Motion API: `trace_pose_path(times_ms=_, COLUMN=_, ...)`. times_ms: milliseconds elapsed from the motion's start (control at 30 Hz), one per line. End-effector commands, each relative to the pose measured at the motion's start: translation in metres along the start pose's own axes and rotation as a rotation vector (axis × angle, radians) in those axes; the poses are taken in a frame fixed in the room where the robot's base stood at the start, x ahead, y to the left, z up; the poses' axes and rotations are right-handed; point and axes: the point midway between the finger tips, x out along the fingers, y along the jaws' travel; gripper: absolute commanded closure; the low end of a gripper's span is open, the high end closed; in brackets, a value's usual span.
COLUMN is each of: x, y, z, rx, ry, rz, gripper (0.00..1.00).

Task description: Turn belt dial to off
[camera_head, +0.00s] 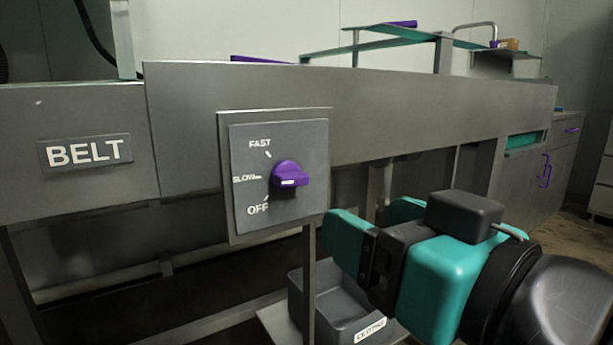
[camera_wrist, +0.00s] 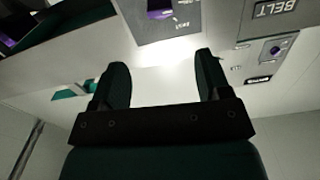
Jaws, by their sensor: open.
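The belt dial is a purple knob (camera_head: 290,175) on a square grey panel (camera_head: 240,215) marked FAST, SLOW and OFF from top to bottom. The knob's bar lies about level, with a pale line on it. I cannot tell for sure which mark it points to. A BELT sign (camera_head: 84,152) is to the left. My gripper (camera_head: 372,222) is open, empty and apart from the dial, to its lower right. In the wrist view my open fingers (camera_wrist: 163,70) frame a bright surface, with a panel and purple knob (camera_wrist: 160,14) beyond them at the top edge, partly cut off.
A grey bin (camera_head: 305,310) with a label stands below the panel, near my gripper. A long metal beam (camera_head: 420,105) runs behind the panel. The wrist view also shows a smaller panel with a purple knob (camera_wrist: 275,48) at the right.

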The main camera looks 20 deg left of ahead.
Motion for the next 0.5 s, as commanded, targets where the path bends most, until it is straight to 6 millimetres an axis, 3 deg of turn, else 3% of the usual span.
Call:
trace_pose_path(times_ms=100, x=0.014, y=0.002, z=-0.007, rx=0.002, ry=-0.007, rz=0.014, gripper=0.3)
trace_pose_path(times_ms=467, x=0.035, y=-0.002, z=-0.006, rx=-0.004, ry=-0.01, rz=-0.004, gripper=0.3)
trace_pose_path(times_ms=500, x=0.047, y=0.0, z=-0.006, rx=0.0, ry=-0.006, rz=0.002, gripper=0.3)
